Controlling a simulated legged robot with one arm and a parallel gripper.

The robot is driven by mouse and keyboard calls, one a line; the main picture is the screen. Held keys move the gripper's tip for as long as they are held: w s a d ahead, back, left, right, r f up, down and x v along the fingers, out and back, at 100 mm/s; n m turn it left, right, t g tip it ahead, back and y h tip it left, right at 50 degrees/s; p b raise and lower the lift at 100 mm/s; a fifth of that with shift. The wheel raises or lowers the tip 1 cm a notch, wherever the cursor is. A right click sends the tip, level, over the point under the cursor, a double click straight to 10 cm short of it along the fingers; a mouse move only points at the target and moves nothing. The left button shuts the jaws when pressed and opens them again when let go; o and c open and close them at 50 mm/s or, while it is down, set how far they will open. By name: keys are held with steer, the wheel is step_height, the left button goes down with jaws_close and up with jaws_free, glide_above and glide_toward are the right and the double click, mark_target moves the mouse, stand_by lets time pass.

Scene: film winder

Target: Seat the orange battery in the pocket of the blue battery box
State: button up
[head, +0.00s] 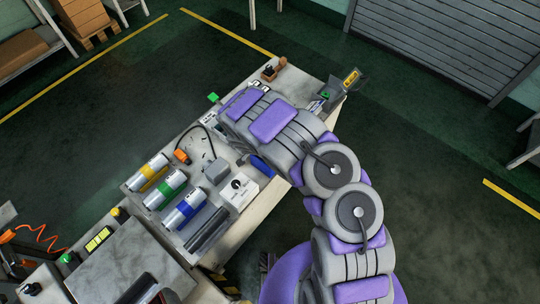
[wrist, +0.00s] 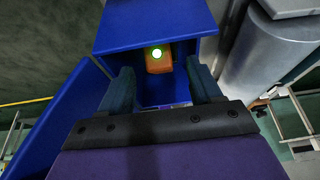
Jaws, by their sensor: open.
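In the wrist view, the blue battery box (wrist: 118,28) is open towards me. The orange battery (wrist: 158,66) sits inside it, with a bright green-white spot on its near face. A blue panel (wrist: 50,115) stands to the left of the box opening. My gripper (wrist: 161,75) is open, its two dark fingers spread on either side of the battery at the opening, with gaps between fingers and battery. I cannot tell how deep the battery sits. In the head view, my arm reaches to the far end of the bench and hides the box and battery.
The bench (head: 283,128) carries yellow, green and blue-banded cylinders (head: 166,188) at its near left, a white box with a dial (head: 238,190), and an orange-ended cable (head: 181,156). A grey cylindrical body (wrist: 270,55) stands close right of the box. Floor beside the bench is clear.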

steer(key=shift+b+x, duration=0.35)
steer(key=shift+x, duration=1.45)
steer(key=shift+c, duration=0.4)
jaws_close()
steer(key=shift+r, duration=0.1)
step_height(320, 180, up, 10)
steer(key=shift+w+p, duration=0.1)
steer(key=shift+p, duration=1.1)
